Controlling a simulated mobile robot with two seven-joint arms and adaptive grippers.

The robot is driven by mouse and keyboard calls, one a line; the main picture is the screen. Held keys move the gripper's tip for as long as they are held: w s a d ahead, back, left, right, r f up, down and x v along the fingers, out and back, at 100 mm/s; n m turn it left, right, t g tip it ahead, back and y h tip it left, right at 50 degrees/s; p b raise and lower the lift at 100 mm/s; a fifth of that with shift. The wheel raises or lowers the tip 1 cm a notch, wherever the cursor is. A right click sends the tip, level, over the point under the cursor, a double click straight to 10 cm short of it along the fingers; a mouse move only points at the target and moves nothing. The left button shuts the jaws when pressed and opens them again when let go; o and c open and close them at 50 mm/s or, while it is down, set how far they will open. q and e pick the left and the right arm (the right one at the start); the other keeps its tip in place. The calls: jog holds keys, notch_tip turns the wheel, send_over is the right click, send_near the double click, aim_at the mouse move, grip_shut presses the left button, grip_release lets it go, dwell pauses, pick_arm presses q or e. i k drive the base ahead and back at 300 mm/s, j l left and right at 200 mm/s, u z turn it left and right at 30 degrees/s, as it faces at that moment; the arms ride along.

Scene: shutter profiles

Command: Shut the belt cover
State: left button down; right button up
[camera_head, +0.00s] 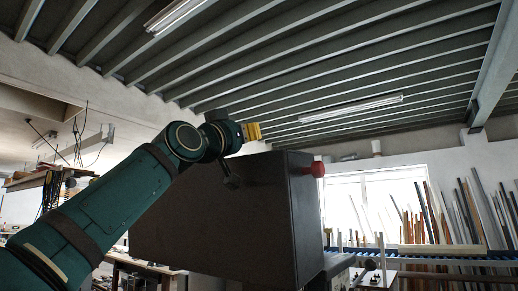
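A large dark box-shaped cover (235,215) fills the middle of the head view; I take it for the belt cover. A red knob (318,169) sticks out of its right face. I cannot tell whether it is open or shut, and its lower left part lies behind my arm. My green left arm reaches up from the lower left in front of it. My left gripper (245,131) is at the arm's end, around the height of the box's top edge, with a yellow part at its tip. Its fingers are not clear, and I cannot see contact. My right gripper is not in view.
A workbench (140,264) stands behind at lower left, and a cluttered shelf (50,178) at the far left. At right, a blue roller rail (440,262) runs below a window (375,205), with several long profiles (485,215) leaning on the wall.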

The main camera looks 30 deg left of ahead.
aim_at(265, 232)
jog(key=k+j, duration=0.1)
jog(key=k, duration=0.9)
